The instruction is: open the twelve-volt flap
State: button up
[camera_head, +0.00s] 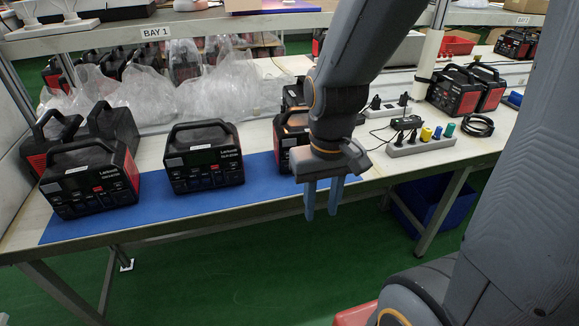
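Black and red power stations with carry handles stand on a blue mat (150,218) along the bench's front. One power station (90,190) is at the left, and another (204,168) stands in the middle, its front facing me. A third power station (283,143) is partly hidden behind my arm. Their fronts show a dark screen and several small covers and sockets; which one is the twelve-volt flap is too small to tell. My gripper (322,208) points down with its two blue fingers apart and nothing between them. It appears in front of the third station, over the bench's front edge.
More power stations (455,95) stand at the back right. A power strip (421,146) with coloured plugs and a black cable lies right of my arm. Clear plastic bags (215,88) lie behind the mat. A shelf labelled BAY 1 (156,33) overhangs the bench.

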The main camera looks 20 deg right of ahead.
aim_at(285, 164)
jog(key=u, duration=1.45)
jog(key=k, duration=1.2)
jog(key=z, duration=1.4)
jog(key=i, duration=0.55)
